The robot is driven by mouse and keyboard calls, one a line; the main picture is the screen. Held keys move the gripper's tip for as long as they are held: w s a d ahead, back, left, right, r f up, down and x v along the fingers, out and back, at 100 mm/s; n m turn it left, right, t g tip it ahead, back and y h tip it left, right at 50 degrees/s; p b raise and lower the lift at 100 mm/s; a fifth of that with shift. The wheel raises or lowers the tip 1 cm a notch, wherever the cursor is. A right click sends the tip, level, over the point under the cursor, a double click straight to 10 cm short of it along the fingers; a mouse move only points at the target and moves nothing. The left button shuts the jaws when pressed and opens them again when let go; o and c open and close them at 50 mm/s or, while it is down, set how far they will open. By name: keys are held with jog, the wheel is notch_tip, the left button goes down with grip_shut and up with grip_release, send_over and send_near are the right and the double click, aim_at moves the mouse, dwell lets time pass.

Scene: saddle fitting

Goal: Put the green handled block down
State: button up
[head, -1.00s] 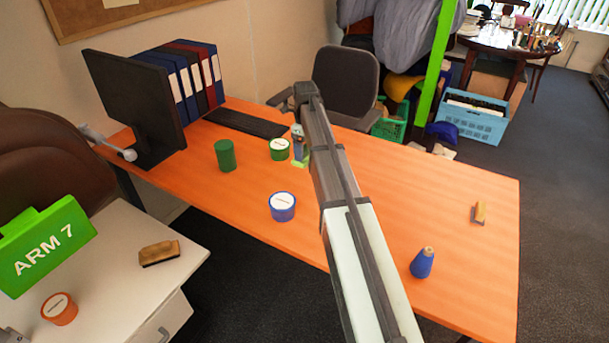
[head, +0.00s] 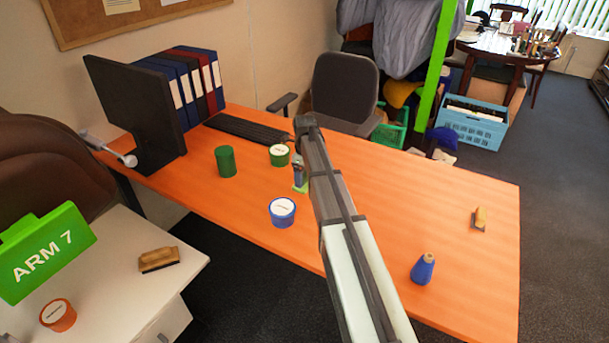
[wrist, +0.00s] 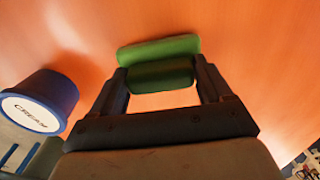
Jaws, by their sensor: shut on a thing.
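The green handled block (head: 300,188) is under my gripper (head: 299,174) over the orange table, mostly hidden by my arm in the head view. In the wrist view the block (wrist: 158,48) lies between the two dark fingers of my gripper (wrist: 160,78), which is shut on it. The block is low, close to the orange surface; I cannot tell whether it touches.
A blue tub with a white lid (head: 282,211) stands close by; it also shows in the wrist view (wrist: 42,100). A green tub (head: 279,155) and a green cylinder (head: 226,161) stand behind and left. The table's right half is mostly clear.

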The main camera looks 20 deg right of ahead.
aim_at(304, 173)
jog(key=shift+f, duration=0.15)
jog(key=o, duration=1)
notch_tip(304, 173, up, 12)
jog(key=shift+r, duration=0.2)
